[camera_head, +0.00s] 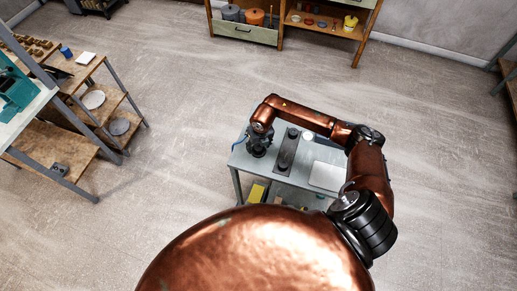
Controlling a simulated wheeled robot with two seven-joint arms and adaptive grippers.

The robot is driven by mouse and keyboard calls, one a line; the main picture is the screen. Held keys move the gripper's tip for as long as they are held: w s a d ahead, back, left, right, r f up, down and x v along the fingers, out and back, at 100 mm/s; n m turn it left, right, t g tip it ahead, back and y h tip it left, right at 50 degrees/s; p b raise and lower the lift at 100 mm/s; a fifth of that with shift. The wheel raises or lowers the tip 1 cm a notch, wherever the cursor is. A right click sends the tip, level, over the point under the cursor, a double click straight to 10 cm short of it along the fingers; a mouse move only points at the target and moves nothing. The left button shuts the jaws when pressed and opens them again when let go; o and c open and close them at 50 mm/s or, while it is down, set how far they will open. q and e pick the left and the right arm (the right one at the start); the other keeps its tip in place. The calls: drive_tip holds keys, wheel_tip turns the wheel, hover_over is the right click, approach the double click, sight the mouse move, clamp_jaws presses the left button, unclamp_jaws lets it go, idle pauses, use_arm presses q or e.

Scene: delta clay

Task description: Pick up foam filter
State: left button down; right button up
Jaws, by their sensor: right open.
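My right gripper (258,150) is at the left end of a small grey table (243,160), pointing down close above its top. It is open, but its fingertips are small and dark from here. I cannot make out a foam filter for certain; it may be hidden under or behind the gripper. A dark long object (286,156) lies on the table just right of the gripper, apart from it. My left gripper is not in view.
The table also holds a white round thing (308,136) and a pale flat panel (326,175). A yellow box (257,192) sits on its lower level. Wooden shelves (76,68) stand at left, a cabinet (246,31) at the back. The floor between is clear.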

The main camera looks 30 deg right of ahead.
drive_tip(key=shift+c, duration=0.4)
drive_tip(key=c, duration=0.9)
drive_tip(key=shift+c, duration=0.2)
